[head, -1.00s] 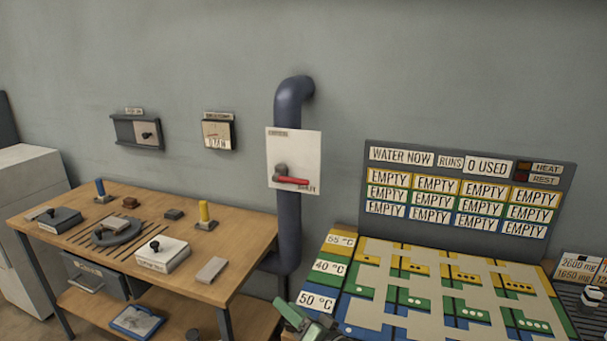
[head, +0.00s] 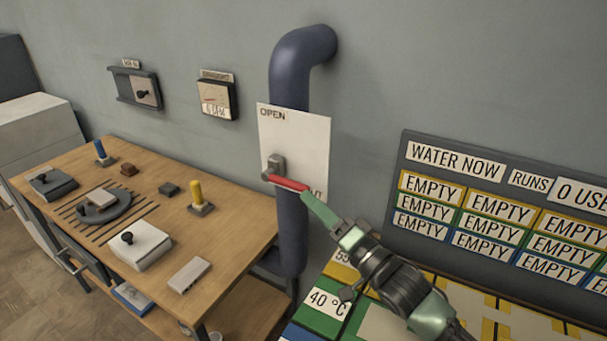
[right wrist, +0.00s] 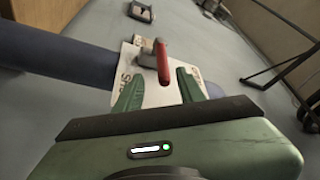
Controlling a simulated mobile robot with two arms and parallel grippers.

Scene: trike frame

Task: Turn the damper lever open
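The damper lever (head: 288,183) has a red handle on a grey pivot. It is mounted on a white plate (head: 308,140) on a blue pipe. The handle points right and slightly down, towards the partly hidden lower label; "OPEN" is at the plate's upper left. My right gripper (head: 307,197) is at the handle's free end in the head view. In the right wrist view, its two green fingers (right wrist: 160,88) are spread apart, with the red handle (right wrist: 163,62) showing between and beyond them. Whether they touch it I cannot tell. My left gripper is out of view.
A wooden workbench (head: 235,216) with several small fixtures stands at the left. A dark board (head: 412,150) with "EMPTY" labels stands at the right, behind a coloured tabletop layout (head: 310,316). The blue pipe (head: 291,245) runs down between them.

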